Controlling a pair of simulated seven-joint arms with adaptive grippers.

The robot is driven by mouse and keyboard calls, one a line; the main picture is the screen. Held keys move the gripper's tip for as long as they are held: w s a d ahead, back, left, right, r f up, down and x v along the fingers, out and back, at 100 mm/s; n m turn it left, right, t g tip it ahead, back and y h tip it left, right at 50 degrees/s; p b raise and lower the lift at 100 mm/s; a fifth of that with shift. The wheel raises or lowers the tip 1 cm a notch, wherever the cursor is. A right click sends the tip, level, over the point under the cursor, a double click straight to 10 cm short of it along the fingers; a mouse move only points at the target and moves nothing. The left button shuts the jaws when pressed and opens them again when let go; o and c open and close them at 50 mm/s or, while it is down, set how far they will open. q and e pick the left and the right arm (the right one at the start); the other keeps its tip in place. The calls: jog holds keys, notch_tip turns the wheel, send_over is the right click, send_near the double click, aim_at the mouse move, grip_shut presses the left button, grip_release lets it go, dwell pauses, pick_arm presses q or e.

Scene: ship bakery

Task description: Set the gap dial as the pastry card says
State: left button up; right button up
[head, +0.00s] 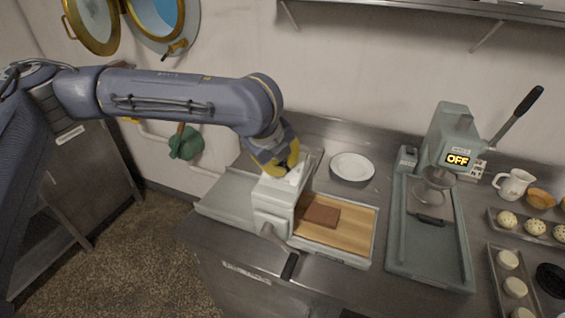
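The pale sheeter-like machine (272,208) stands on the steel counter, with a crank handle (280,246) at its front. My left gripper (289,172) reaches down over the top of its housing from behind, at or just above it. The arm and the yellow gripper parts cover that spot, so the gap dial and its setting cannot be made out. Whether the fingers are open or shut is unclear. A brown slab (322,214) lies on the wooden board (343,233) to the machine's right. I cannot make out a readable pastry card. My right gripper is out of view.
A white plate (352,167) lies behind the board. To the right stands a lever press (452,140) with a display reading OFF, over a grey tray (430,268). A white jug (513,184) and trays of pale round pieces (515,287) fill the right end. A shelf hangs above.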

pick_arm(q)
jog(key=o, duration=1)
jog(key=v, duration=1.2)
jog(key=shift+w+a, duration=0.1)
jog(key=shift+w, duration=0.1)
